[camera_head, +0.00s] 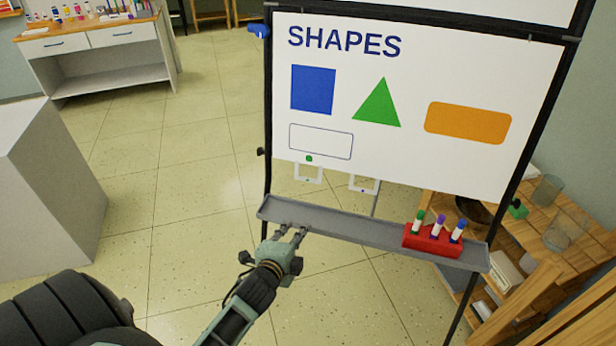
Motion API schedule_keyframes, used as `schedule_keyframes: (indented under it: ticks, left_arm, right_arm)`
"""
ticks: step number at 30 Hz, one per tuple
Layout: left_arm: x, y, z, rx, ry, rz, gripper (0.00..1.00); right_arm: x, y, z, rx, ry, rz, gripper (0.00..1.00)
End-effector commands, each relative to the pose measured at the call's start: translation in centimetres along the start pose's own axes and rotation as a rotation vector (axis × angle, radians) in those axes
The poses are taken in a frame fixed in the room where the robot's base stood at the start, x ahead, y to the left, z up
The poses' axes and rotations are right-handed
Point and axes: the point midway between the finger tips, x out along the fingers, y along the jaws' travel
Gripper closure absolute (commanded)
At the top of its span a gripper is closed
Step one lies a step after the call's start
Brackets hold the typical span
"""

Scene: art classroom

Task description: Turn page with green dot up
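The front page (400,170) on the easel is white, headed SHAPES, with a blue square, a green triangle, an orange bar and an outlined box. A green dot (309,158) sits at its lower edge, left of the middle. A white square tab (308,180) hangs right below this dot. A second white tab (379,186), with a small dark dot, hangs to its right. My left gripper (291,230) is at the tray's left part, below the green-dot tab and apart from it. Its two fingers look separated, with nothing between them. My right gripper is not in view.
A grey tray (340,227) runs below the page. A red holder with several markers (432,239) stands at its right end. A wooden shelf (525,212) with jars is at the right. A white block (50,190) is at the left, with open floor between.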

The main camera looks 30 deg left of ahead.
Motion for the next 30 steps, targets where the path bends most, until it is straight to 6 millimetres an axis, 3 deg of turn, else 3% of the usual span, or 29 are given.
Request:
schedule_keyframes:
  ticks: [1,3,7,13,21,30]
  left_arm:
    - [-0.5,-3.0,-0.1,0.041,-0.001,-0.05,0.75]
    - [-1.0,-5.9,-0.2,0.089,-0.005,-0.101,0.75]
    - [-1.7,-9.0,-0.3,0.144,-0.014,-0.156,0.75]
    - [0.0,-9.9,-0.2,0.16,-0.015,-0.174,0.75]
    - [6.3,-10.7,-0.2,0.158,-0.015,-0.175,0.75]
    - [11.1,-11.7,-0.2,0.157,-0.016,-0.168,0.75]
  right_arm:
    - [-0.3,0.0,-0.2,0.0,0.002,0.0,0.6]
    - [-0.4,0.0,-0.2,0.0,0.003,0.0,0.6]
    - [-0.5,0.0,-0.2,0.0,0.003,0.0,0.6]
    - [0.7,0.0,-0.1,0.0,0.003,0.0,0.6]
    - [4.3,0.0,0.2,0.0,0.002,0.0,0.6]
    - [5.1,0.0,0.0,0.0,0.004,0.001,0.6]
